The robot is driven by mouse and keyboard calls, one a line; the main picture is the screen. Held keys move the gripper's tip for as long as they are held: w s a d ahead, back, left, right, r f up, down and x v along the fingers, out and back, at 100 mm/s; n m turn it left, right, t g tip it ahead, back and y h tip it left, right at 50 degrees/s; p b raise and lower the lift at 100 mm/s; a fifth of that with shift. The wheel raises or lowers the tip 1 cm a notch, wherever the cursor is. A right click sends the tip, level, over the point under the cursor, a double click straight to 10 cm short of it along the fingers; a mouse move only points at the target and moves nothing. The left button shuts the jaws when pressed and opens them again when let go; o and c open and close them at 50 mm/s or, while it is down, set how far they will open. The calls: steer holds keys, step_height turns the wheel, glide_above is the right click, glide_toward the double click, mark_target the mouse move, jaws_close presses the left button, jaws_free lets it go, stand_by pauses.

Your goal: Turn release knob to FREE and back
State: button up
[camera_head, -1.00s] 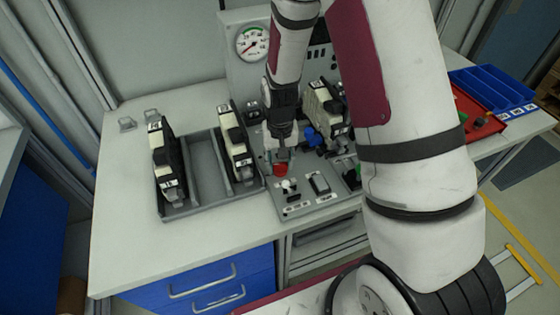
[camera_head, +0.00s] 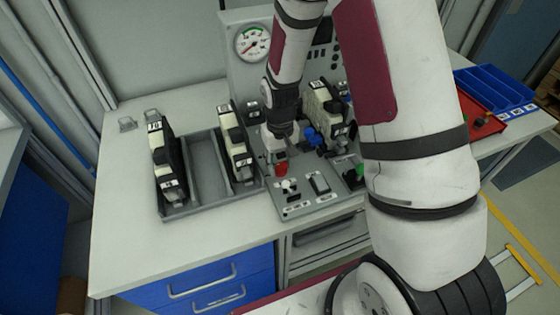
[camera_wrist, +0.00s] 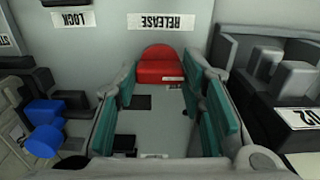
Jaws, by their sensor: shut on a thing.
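The red release knob (camera_head: 281,169) is on the grey control panel (camera_head: 313,207), at its upper left in the head view. In the wrist view the red knob (camera_wrist: 160,66) lies between the teal finger pads, below the RELEASE label (camera_wrist: 161,22). My gripper (camera_wrist: 160,80) is shut on the knob; it comes down from above in the head view (camera_head: 276,158). A LOCK label (camera_wrist: 73,19) shows left of RELEASE in the wrist view. The knob's pointer and any FREE mark cannot be made out.
A grey tray (camera_head: 207,202) with two black-and-cream modules (camera_head: 165,160) stands left of the panel. Another module (camera_head: 325,108) and blue knobs (camera_wrist: 43,127) are close to the gripper. A gauge (camera_head: 253,43) is behind. A red tray with blue bins (camera_head: 492,88) is at right.

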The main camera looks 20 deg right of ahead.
steer(key=o, duration=1.1)
steer(key=shift+o, duration=0.2)
step_height(320, 180, up, 12)
step_height(320, 180, up, 7)
steer(key=t, duration=0.1)
glide_above(280, 164)
steer(key=s, duration=0.2)
steer(key=s+r+t, duration=0.4)
steer(key=s+r, duration=1)
steer(key=s, duration=0.4)
steer(key=shift+s+d+r, duration=0.15)
steer(key=shift+s+r, duration=0.2)
steer(key=shift+r, duration=0.05)
